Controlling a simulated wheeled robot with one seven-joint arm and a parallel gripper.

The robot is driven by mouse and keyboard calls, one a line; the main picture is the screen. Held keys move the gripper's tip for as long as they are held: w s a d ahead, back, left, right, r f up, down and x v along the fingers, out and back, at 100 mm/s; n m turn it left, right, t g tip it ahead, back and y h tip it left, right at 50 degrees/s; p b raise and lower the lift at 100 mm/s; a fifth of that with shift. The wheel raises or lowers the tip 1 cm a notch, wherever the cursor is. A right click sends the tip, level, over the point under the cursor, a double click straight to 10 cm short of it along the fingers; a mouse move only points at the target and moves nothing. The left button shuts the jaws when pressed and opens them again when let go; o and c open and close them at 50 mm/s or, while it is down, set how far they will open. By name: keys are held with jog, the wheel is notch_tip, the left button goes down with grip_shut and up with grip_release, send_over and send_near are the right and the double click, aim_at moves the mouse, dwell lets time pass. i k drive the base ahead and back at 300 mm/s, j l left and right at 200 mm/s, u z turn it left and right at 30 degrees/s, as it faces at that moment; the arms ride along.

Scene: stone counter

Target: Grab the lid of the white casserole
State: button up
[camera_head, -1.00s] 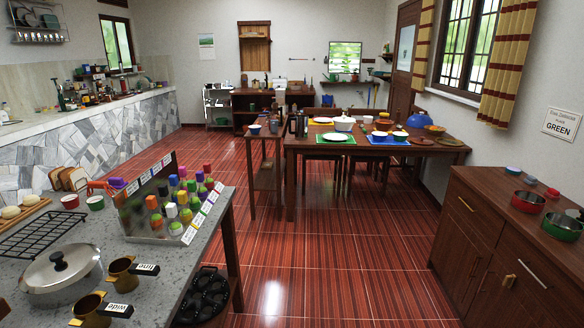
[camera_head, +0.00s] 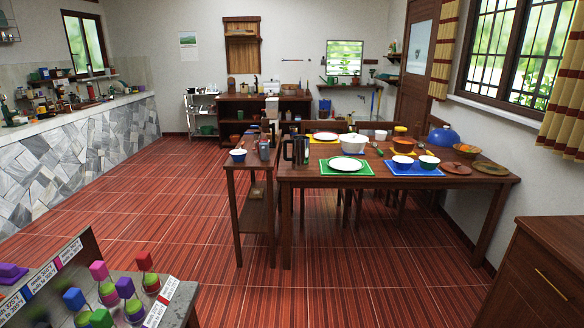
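A white round pot, likely the white casserole (camera_head: 354,145), stands on the far wooden dining table (camera_head: 310,177), behind a white plate on a green mat. It looks covered by a pale domed top, but it is too small to make out the lid's knob clearly. My gripper and arm are not in view. The table is some distance ahead, across the tiled floor.
A grey stone counter (camera_head: 190,290) with colourful bottles (camera_head: 105,285) is close at lower left. A wooden cabinet (camera_head: 540,270) is at lower right. A narrow side table (camera_head: 254,200) adjoins the dining table's left. Red floor (camera_head: 330,290) lies clear between.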

aim_at(354, 137)
jog(key=i, duration=3.85)
jog(key=i+z, duration=0.1)
jog(key=i, duration=0.4)
jog(key=i+j+z, duration=0.15)
jog(key=i, duration=0.35)
